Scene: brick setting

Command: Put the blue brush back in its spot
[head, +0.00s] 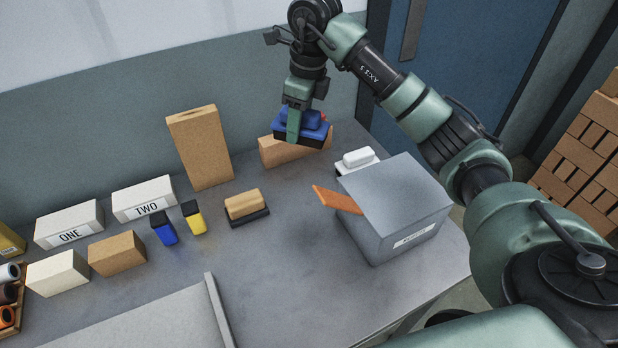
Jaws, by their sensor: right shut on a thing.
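The blue brush (314,128) has a blue top and a dark underside. My right gripper (295,125) is shut on it and holds it near the back right of the grey table (270,270). It appears in front of a low tan block (285,151) and overlaps it in the picture; I cannot tell whether they touch. A brush with a wooden top (243,203) and a brush with a white top (358,157) stand on the table. My left gripper is not in the head view.
A grey bin (400,205) with an orange piece (337,199) sticking out stands at the right. A tall tan block (200,147) stands at the back. White boxes marked ONE (69,224) and TWO (143,199) are at the left. The table's middle is clear.

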